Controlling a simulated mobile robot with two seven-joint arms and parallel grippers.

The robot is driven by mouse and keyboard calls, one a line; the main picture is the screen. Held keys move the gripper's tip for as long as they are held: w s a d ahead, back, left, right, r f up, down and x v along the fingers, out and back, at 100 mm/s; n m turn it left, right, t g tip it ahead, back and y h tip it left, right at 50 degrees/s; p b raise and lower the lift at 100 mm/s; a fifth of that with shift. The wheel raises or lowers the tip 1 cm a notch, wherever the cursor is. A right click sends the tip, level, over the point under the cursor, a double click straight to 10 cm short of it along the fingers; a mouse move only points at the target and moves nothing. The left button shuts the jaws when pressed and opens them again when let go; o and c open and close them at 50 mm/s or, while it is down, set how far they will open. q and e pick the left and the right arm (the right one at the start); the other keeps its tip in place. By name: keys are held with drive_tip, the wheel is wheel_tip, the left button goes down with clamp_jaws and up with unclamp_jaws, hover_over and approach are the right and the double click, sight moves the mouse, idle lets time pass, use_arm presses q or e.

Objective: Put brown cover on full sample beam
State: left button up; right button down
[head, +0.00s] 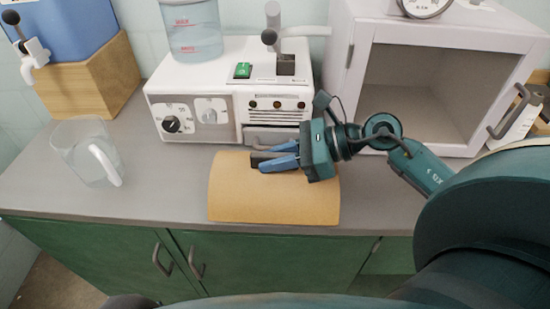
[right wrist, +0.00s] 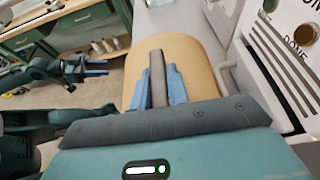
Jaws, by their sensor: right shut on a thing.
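The brown cover (head: 275,205) is a tan curved sheet with a dark bar-shaped handle (right wrist: 157,78). In the head view it is at the counter's front edge, before the white machine. My right gripper (head: 275,162) reaches in from the right; its blue fingers are shut on the handle, one on each side, also in the right wrist view (right wrist: 158,85). I cannot tell whether the cover touches the counter. No sample beam can be made out; anything under the cover is hidden. My left gripper (right wrist: 97,68) shows only in the right wrist view, apart from the cover.
The white machine (head: 225,115) with knobs and a lever stands right behind the cover. A clear pitcher (head: 85,155) stands at left, with bare counter (head: 165,185) between. An open white cabinet (head: 410,95) is at right. Green cupboards (head: 100,255) are below.

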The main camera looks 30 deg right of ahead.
drive_tip(key=shift+w+d+f, duration=0.3)
drive_tip(key=shift+w+f, duration=0.2)
drive_tip(key=shift+f, duration=0.1)
drive_tip(key=shift+f, duration=0.25)
drive_tip(key=c, duration=1.4)
unclamp_jaws()
drive_tip(key=shift+o, duration=0.2)
drive_tip(key=shift+r, duration=0.2)
